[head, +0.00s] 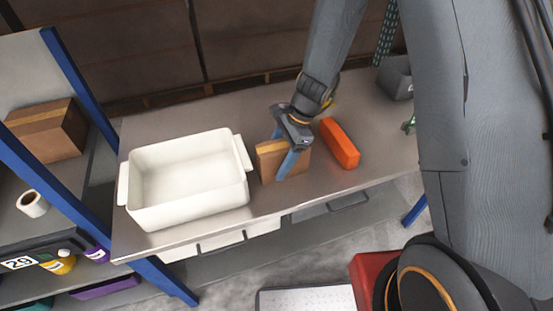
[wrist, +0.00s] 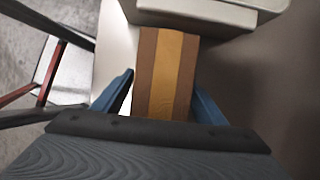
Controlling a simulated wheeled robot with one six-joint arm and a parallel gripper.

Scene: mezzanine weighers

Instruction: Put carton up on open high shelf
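A small brown carton (head: 268,163) with a lighter tape stripe stands on the grey workbench, just right of the white tub. My gripper (head: 281,158) reaches down over it with blue fingers. In the wrist view the carton (wrist: 165,75) lies between the two fingers of my gripper (wrist: 161,82), with a gap visible on the left and a narrower one on the right. The gripper is open around the carton. A blue-posted shelf rack (head: 72,72) stands at the left; I cannot tell which level is the open high shelf.
The white tub (head: 185,180) is empty and close beside the carton. An orange block (head: 339,143) lies to the right. A grey bin (head: 396,78) stands at the bench's back right. The rack holds a larger carton (head: 45,130) and a white roll (head: 32,204).

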